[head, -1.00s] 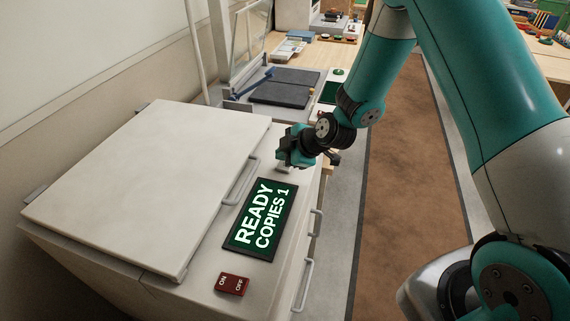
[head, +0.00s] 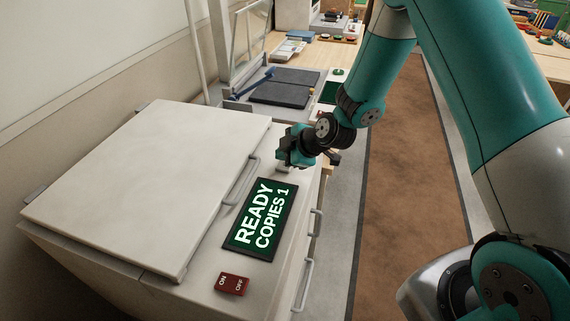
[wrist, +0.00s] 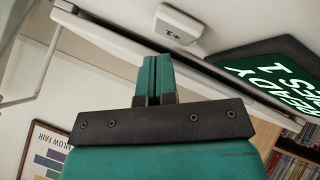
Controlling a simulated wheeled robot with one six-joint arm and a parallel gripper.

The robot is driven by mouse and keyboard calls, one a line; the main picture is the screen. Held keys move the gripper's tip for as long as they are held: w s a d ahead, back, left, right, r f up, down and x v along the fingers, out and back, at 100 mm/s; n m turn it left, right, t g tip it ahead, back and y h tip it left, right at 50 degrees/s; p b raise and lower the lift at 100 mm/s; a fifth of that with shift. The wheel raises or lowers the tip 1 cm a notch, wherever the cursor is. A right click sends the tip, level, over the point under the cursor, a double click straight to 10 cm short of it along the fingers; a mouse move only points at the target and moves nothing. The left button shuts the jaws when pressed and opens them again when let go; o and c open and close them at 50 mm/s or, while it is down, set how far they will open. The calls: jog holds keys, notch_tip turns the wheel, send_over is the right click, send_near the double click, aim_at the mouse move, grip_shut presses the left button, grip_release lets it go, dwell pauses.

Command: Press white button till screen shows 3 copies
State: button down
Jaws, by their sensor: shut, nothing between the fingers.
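The copier's screen (head: 262,220) is lit green and reads READY, COPIES 1. It also shows upside down in the wrist view (wrist: 268,76). My gripper (head: 284,158) is over the copier's top, just beyond the screen's far end. In the wrist view my gripper (wrist: 152,62) has its teal fingers together, with nothing between them. The white button (wrist: 178,26) sits on a pale plate beyond the fingertips, a little to their right in that view. The fingertips look apart from it. In the head view my gripper largely hides the button.
The copier's closed lid (head: 150,170) with a handle is left of the screen. A red ON/OFF switch (head: 232,284) lies at the near end. Handles stick out along the copier's right side. A paper trimmer (head: 285,88) stands beyond. The brown carpet (head: 410,200) at right is clear.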

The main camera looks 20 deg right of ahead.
jog(key=shift+f, duration=0.2)
jog(key=shift+f+b, duration=0.25)
jog(key=shift+b, duration=0.35)
jog(key=shift+f+b, duration=0.5)
jog(key=shift+b, duration=0.1)
dwell(0.3)
jog(key=shift+r, duration=0.1)
jog(key=shift+r+p, duration=0.4)
jog(key=shift+r, duration=0.45)
jog(key=shift+r, duration=0.1)
jog(key=shift+r+p, duration=1.4)
jog(key=shift+r, duration=1.05)
